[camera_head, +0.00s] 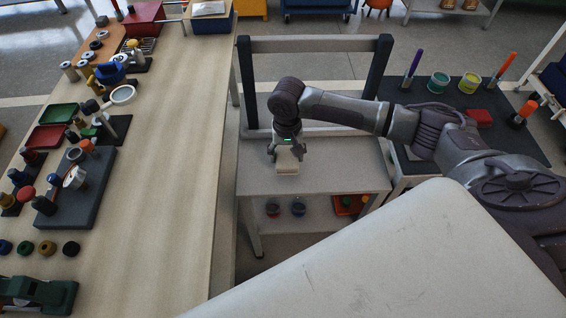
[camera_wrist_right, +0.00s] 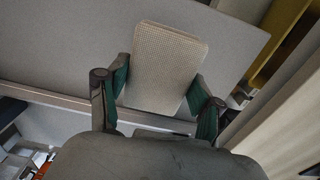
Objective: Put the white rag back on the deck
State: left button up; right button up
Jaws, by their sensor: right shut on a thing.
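The white rag (camera_head: 287,166) is a pale, flat, woven-looking rectangle. My right gripper (camera_head: 286,150) is shut on it from above, over the grey top deck (camera_head: 335,172) of a small cart. In the right wrist view the rag (camera_wrist_right: 165,68) sits between the two green-padded fingers of the gripper (camera_wrist_right: 158,85), with the grey deck (camera_wrist_right: 90,55) behind it. I cannot tell whether the rag touches the deck or hangs just above it. My left gripper is not in view.
The cart has a dark-posted rail (camera_head: 315,45) at its back and a lower shelf (camera_head: 320,208) with small items. A long workbench (camera_head: 165,180) with tools stands left. A dark-topped table (camera_head: 465,105) with cups and markers stands right. The deck around the rag is bare.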

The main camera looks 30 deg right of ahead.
aim_at(283, 163)
jog(key=shift+w+a+f, duration=0.35)
jog(key=shift+a+f, duration=0.05)
jog(key=shift+f, duration=0.05)
notch_tip(283, 163, down, 4)
jog(key=shift+r, duration=0.15)
jog(key=o, duration=1)
jog(key=shift+r, duration=0.1)
notch_tip(283, 163, up, 12)
jog(key=shift+f, duration=0.1)
